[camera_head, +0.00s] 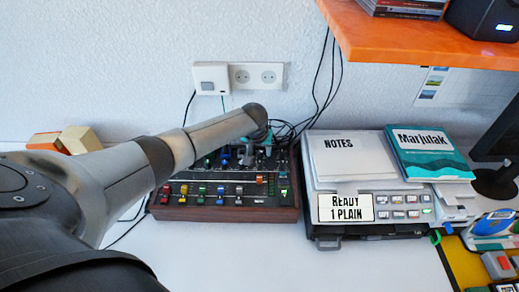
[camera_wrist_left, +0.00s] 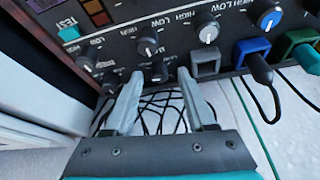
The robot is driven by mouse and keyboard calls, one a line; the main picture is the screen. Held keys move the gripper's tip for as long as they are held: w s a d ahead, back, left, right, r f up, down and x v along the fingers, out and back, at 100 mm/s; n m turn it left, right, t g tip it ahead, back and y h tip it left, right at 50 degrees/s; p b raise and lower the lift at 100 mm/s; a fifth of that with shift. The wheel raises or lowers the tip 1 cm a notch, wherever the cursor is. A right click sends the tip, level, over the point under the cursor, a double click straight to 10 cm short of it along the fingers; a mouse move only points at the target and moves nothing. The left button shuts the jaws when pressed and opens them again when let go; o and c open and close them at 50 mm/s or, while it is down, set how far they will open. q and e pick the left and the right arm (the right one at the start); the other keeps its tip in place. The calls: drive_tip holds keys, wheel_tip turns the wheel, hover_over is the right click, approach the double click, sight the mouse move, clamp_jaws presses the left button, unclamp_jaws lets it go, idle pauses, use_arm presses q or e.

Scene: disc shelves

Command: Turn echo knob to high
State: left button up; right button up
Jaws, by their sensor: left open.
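The dark mixer panel with a wooden front edge (camera_head: 225,213) stands on the white table in the head view. In the left wrist view its face appears upside down, with black knobs marked low and high; no echo label is legible there. My left gripper (camera_wrist_left: 161,74) is open at the panel's edge, its two fingers apart on either side of a small black knob (camera_wrist_left: 159,72). Whether the fingers touch it I cannot tell. Another black knob (camera_wrist_left: 147,48) with a white pointer sits just above it. In the head view my left arm hides part of the panel.
Black cables hang below the panel edge. A grey device with notes (camera_head: 345,160) and a teal book (camera_head: 428,155) stands right of the mixer. The front table is clear.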

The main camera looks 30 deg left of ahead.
use_arm(q)
drive_tip(key=p+v, duration=0.5)
drive_tip(key=v, duration=1)
drive_tip(key=shift+r, duration=0.15)
